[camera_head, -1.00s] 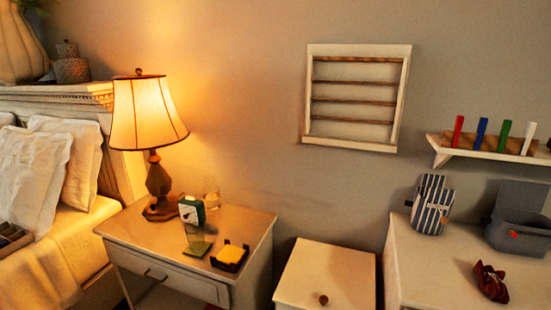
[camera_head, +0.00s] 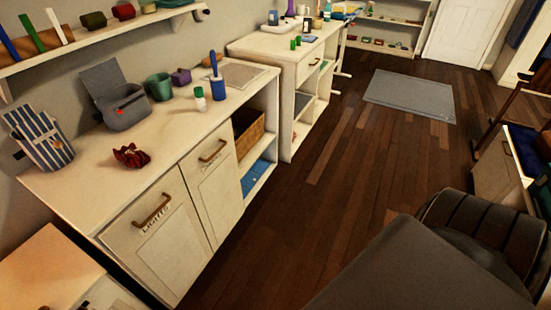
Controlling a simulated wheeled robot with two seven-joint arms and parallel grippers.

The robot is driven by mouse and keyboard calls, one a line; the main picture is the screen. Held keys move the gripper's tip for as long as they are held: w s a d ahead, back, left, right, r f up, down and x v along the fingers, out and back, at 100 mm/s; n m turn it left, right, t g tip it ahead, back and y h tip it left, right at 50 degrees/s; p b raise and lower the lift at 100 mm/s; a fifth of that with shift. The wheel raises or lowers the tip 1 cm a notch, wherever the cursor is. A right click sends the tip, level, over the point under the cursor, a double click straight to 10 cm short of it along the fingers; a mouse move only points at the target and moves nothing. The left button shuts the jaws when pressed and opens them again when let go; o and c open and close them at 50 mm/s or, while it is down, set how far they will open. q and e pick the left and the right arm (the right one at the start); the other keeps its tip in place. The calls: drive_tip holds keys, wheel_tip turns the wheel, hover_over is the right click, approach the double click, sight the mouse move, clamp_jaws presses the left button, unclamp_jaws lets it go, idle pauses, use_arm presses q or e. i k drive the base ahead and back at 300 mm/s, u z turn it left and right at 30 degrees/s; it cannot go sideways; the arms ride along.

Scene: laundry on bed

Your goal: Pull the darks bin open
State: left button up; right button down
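The laundry cabinet has two bin fronts side by side, both shut. The nearer bin front (camera_head: 158,245) has a brass handle (camera_head: 152,211) and a label that reads LIGHTS. The other bin front (camera_head: 217,190), to its right, has its own brass handle (camera_head: 212,151); a label below it is too small to read, so I cannot confirm it is the darks bin. Neither of my grippers is in view.
Open shelves hold a wicker basket (camera_head: 249,135). The wooden floor (camera_head: 320,180) before the cabinet is clear.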

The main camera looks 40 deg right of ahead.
sight(209, 171)
drive_tip(key=z, duration=0.65)
drive_tip(key=k, duration=0.45)
drive_tip(key=z, duration=0.85)
drive_tip(key=i, duration=0.95)
drive_tip(key=z, duration=0.15)
